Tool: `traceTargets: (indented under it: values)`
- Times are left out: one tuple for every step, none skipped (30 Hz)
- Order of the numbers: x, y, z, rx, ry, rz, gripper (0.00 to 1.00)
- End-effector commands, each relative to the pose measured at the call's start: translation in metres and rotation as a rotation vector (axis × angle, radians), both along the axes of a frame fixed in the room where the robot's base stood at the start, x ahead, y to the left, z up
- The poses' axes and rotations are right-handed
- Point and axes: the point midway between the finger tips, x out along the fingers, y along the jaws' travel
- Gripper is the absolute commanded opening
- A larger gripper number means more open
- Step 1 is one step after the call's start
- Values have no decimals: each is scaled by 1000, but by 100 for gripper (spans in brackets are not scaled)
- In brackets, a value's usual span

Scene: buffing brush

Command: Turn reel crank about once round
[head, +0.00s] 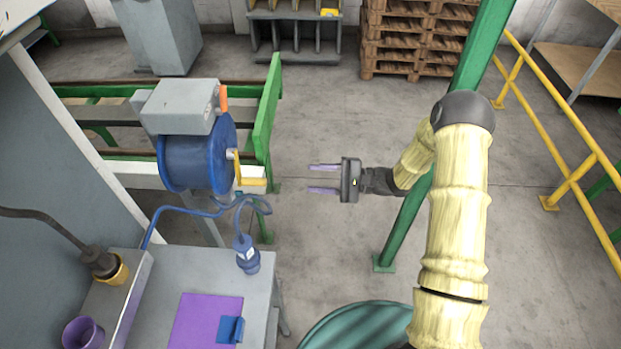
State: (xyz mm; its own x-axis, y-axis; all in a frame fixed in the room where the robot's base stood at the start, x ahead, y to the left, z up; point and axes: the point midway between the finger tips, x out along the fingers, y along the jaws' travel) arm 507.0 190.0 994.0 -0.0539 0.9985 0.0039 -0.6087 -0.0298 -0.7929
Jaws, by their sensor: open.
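The blue cable reel (196,160) is mounted under a grey box (178,106) at the left of the head view. Its yellow crank (236,168) is on the reel's right side, with a handle (251,182) pointing right. My gripper (323,179) is open and empty, its two purple fingers pointing left toward the crank handle. A clear gap lies between the fingertips and the handle, at about the same height in the picture.
A green-ended frame (267,120) stands just behind the crank. A green post (418,190) rises beside my arm. A grey table (255,300) below holds a blue plug (246,255) and purple mat (202,322). Yellow railings (560,130) stand right.

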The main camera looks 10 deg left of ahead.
Motion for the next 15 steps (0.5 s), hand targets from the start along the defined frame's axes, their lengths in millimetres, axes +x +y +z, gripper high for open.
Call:
traceTargets:
  values:
    - [0,0,0,0,0,0,43]
    - [0,0,0,0,0,0,43]
    - [0,0,0,0,0,0,43]
    - [0,0,0,0,0,0,41]
    - [0,0,0,-1,0,-1,35]
    - [1,0,1,-3,-4,-4,28]
    - [2,0,1,-6,-11,-9,22]
    - [3,1,2,-13,-23,-17,16]
    - [6,1,3,-27,-47,-33,8]
    - [9,1,4,-43,-71,-49,2]
    - [13,1,5,-62,-102,-70,0]
    - [19,1,7,-96,-152,-103,0]
    - [25,0,10,-127,-197,-131,0]
    - [31,-1,11,-163,-244,-162,0]
    - [39,-4,14,-219,-313,-204,0]
